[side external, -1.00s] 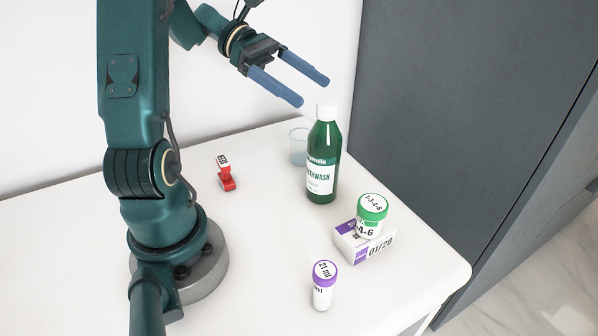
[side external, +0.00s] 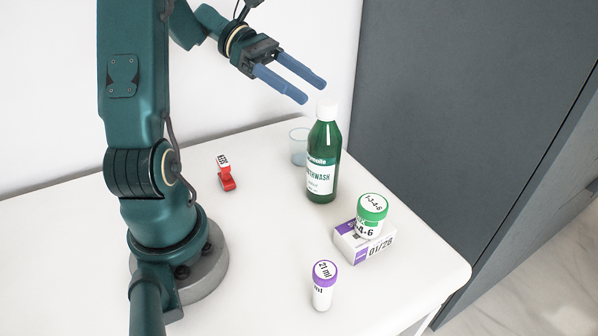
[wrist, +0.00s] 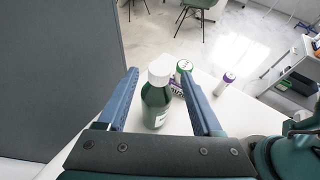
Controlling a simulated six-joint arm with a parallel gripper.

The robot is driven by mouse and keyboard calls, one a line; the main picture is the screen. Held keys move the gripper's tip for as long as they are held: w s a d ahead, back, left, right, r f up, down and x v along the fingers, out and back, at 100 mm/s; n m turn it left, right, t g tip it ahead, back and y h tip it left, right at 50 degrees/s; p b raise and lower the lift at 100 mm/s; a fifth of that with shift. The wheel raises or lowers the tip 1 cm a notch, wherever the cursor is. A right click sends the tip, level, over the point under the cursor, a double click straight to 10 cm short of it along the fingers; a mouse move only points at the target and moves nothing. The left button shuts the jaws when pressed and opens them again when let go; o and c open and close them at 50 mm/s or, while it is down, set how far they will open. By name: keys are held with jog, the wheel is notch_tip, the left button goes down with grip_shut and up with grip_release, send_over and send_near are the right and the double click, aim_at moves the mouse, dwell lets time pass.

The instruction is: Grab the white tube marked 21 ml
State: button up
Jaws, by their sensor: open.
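The white tube (side external: 323,289) with a purple cap marked 21 ml stands upright near the table's front edge. In the wrist view the tube (wrist: 225,84) is small, at the right, outside the fingers. My gripper (side external: 315,92) is open and empty, high above the table, beyond the green bottle and well away from the tube. In the wrist view its two blue fingers (wrist: 165,92) frame the green mouthwash bottle (wrist: 156,102), without visible contact.
The green bottle (side external: 322,160) with a white cap stands mid-table, a clear cup (side external: 299,147) behind it. A green-capped tub (side external: 370,211) sits on a purple-and-white box (side external: 351,245) right of the tube. A red stamp-like object (side external: 227,180) lies left. The white table (side external: 262,240) is clear left of the tube.

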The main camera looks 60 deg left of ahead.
notch_tip(320, 180, up, 5)
jog(key=m+g+h, duration=0.1)
jog(key=m+g, duration=0.9)
jog(key=g, duration=0.1)
send_over(325, 301)
jog(key=a, duration=0.3)
jog(key=shift+w+d+f, duration=0.1)
jog(key=shift+w+f, duration=0.05)
jog(key=shift+f, duration=3.55)
jog(key=shift+w+a+f, duration=0.1)
jog(key=shift+w+f, duration=0.05)
jog(key=shift+f, duration=3.5)
jog(key=shift+w+d+f, duration=0.1)
jog(key=shift+w+f, duration=0.05)
jog(key=shift+f, duration=3.55)
jog(key=shift+s+d+f, duration=0.1)
jog(key=shift+d+f, duration=0.05)
jog(key=shift+f, duration=0.25)
jog(key=shift+x, duration=2.35)
